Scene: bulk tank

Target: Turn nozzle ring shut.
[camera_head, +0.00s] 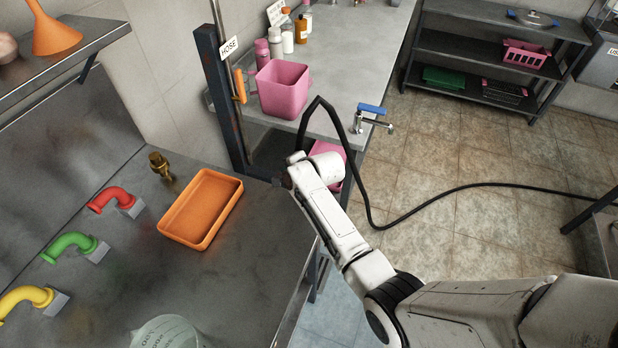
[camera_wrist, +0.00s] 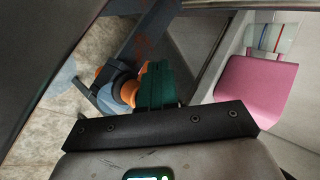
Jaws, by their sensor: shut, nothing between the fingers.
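The nozzle ring (camera_wrist: 127,92) is an orange band on a grey-blue nozzle body (camera_wrist: 106,98), left of centre in the wrist view. My gripper (camera_wrist: 160,82) shows there as dark green fingers, shut together and empty, just right of the orange ring. I cannot tell whether the fingers touch the ring. In the head view my gripper (camera_head: 281,181) is small and dark at the arm's end, beside the foot of the blue post (camera_head: 222,100). The nozzle is not clearly visible there.
A black hose (camera_head: 362,192) loops over the bench edge and runs across the floor. A pink bucket (camera_head: 283,88) stands on the bench; a tap (camera_head: 370,120) sits near it. An orange tray (camera_head: 201,208) and coloured pipes lie on the left metal top.

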